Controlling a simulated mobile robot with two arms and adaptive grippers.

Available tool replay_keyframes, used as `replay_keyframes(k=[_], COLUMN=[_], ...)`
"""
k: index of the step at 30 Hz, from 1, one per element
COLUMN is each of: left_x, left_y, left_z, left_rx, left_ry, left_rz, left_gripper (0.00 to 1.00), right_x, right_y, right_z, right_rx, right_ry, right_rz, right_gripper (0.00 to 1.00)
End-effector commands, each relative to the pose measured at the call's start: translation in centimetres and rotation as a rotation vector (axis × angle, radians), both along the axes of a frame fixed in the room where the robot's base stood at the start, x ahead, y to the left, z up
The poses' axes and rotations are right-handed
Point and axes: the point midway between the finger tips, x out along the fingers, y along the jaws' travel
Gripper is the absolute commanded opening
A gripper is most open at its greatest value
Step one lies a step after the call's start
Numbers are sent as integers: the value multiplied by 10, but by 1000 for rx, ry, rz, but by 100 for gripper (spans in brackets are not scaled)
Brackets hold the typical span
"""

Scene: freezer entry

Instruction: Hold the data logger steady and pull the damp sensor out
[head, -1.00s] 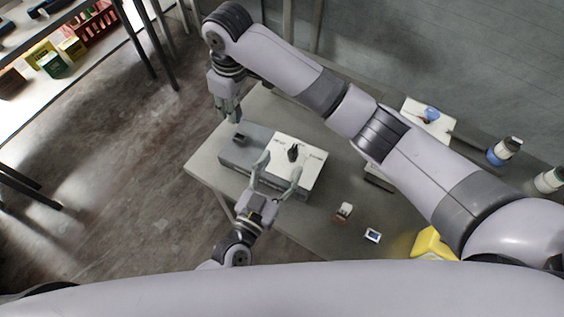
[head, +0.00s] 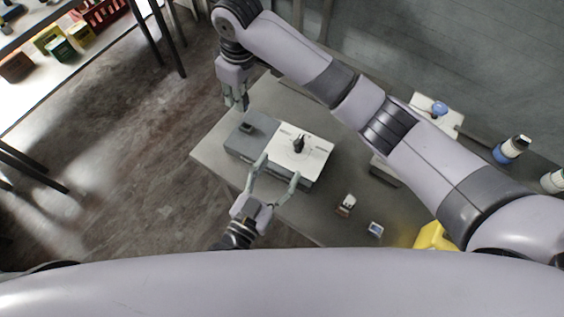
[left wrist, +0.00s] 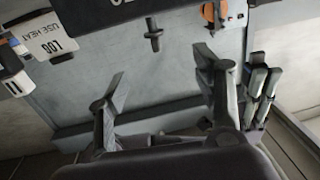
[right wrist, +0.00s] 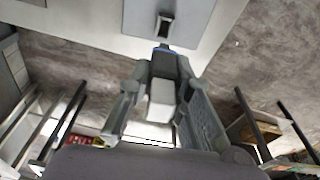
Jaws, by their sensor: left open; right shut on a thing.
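The data logger, a grey box (head: 238,145) with a white top panel (head: 316,148), sits on the table in the head view. A dark upright piece (head: 299,144) stands on the panel, and a dark socket-like fitting (head: 246,127) on the grey end. My right gripper (head: 238,104) is beyond the grey end, shut on the damp sensor. In the right wrist view the sensor (right wrist: 161,98) is a dark piece with a pale block, apart from the fitting (right wrist: 163,26). My left gripper (head: 279,168) is open and empty at the logger's near side; its spread fingers show in the left wrist view (left wrist: 160,95).
Small items (head: 346,205) and (head: 375,229) lie on the table right of the logger, with a yellow object (head: 432,237) beyond. A pale tray (head: 440,118) and a blue-white bottle (head: 511,149) stand farther back. A stocked shelf (head: 25,95) is at upper left.

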Motion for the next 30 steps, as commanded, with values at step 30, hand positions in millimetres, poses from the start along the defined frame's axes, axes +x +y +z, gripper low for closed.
replay_keyframes(k=[30], left_x=[-83], left_y=[48], left_z=[0], left_rx=[0], left_ry=[1], left_rz=[0], left_gripper=[60], right_x=[0], right_y=[0], right_z=[0], right_rx=[0], right_ry=[0], right_rz=[0], right_gripper=[0])
